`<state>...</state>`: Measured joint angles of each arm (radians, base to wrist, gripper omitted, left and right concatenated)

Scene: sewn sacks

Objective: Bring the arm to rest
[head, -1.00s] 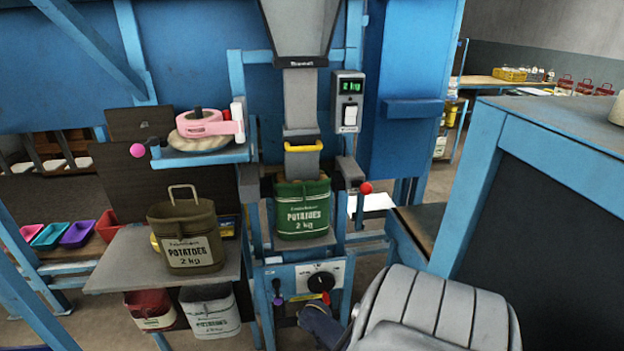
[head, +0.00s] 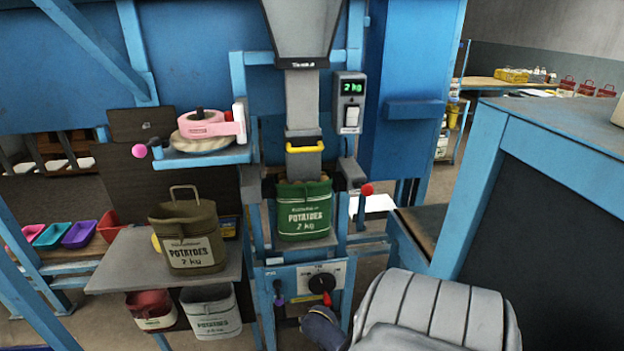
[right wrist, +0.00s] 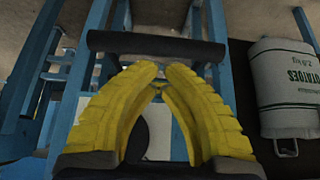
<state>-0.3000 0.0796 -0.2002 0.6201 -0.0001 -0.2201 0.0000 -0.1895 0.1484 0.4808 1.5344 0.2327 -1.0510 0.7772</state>
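My right arm (head: 430,312) enters at the lower right of the head view; its gripper is not clear there. In the right wrist view the yellow fingers of my right gripper (right wrist: 163,74) converge, tips close together, with nothing visible held between them. My left gripper is in neither view. A green potato sack (head: 304,212) sits upright under the filling spout (head: 303,112). An olive potato sack (head: 188,236) stands with its handle up on the grey shelf (head: 125,268) to its left.
A red sack (head: 151,310) and a white sack (head: 212,312) hang below the shelf. A control panel with a dial (head: 321,283) is below the green sack. A blue-framed dark bench (head: 550,190) fills the right. A pink tape roll (head: 203,124) is at upper left.

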